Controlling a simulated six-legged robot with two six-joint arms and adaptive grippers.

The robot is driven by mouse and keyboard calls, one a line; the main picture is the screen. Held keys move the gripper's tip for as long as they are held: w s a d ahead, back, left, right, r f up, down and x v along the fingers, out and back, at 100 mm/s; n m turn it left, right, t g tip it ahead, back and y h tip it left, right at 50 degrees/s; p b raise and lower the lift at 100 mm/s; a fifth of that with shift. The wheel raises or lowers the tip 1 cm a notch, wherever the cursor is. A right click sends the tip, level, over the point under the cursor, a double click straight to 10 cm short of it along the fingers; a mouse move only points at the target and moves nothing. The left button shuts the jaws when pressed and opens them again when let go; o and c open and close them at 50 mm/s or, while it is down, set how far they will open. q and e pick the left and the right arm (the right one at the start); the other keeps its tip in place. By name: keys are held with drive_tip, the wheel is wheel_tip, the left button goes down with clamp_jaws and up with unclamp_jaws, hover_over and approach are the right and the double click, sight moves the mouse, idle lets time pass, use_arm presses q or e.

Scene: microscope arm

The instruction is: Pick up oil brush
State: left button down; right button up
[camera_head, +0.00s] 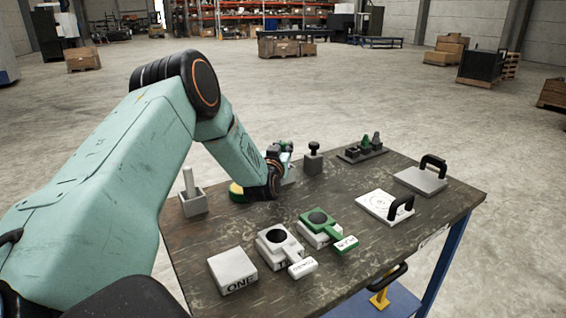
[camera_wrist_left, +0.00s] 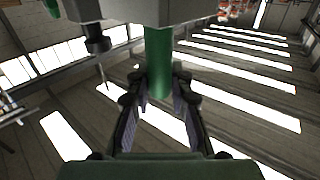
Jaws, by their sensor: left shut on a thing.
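My left gripper (camera_head: 286,150) is at the far left part of the table, small and partly hidden by its own wrist. In the left wrist view its two fingers (camera_wrist_left: 158,95) are shut on an upright green cylindrical handle (camera_wrist_left: 158,60), which appears to be the oil brush. A grey block shows behind the handle's upper end; whether they are joined I cannot tell. The brush's other end is hidden. My right gripper is not in view.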

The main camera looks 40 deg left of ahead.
use_arm(q)
wheel_tip(320, 180, up, 10)
drive_tip(key=shift+f+p, duration=0.1)
drive_tip(key=shift+p, duration=1.15)
drive_tip(key=shift+s, duration=0.1)
drive_tip(key=shift+f+b, duration=0.3)
drive_tip(key=shift+a+r, duration=0.1)
